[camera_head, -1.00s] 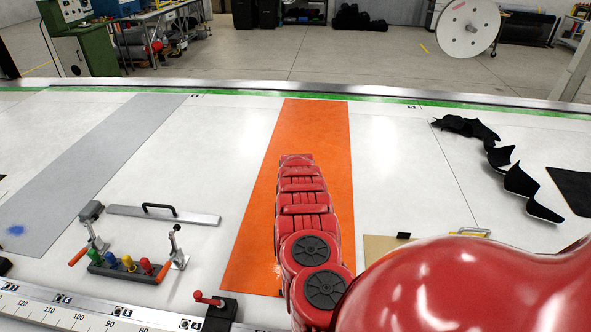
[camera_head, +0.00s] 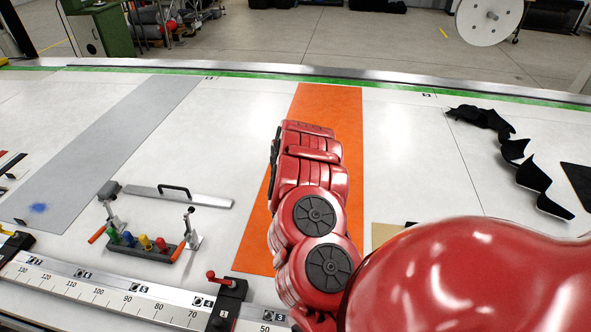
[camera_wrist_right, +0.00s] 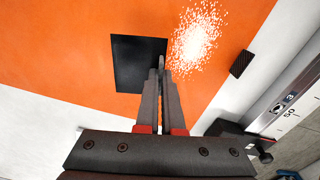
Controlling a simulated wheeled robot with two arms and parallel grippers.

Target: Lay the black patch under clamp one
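A flat black patch (camera_wrist_right: 128,65) lies in front of my right gripper (camera_wrist_right: 161,66) in the right wrist view, over the orange strip. The gripper's fingertips are together at the patch's right edge. I cannot tell whether they pinch that edge. In the head view my red right arm hides the gripper and patch. A black clamp with a red handle (camera_head: 226,290) sits on the ruled rail, left of the arm. My left gripper is out of view.
The orange strip (camera_head: 322,105) crosses the white table. A ruled rail (camera_head: 110,293) runs along the near edge. A rack of coloured pieces (camera_head: 145,246) and a handled bar (camera_head: 205,198) lie left. Crumpled black material (camera_head: 515,150) lies right. White speckles (camera_wrist_right: 199,38) mark the orange surface.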

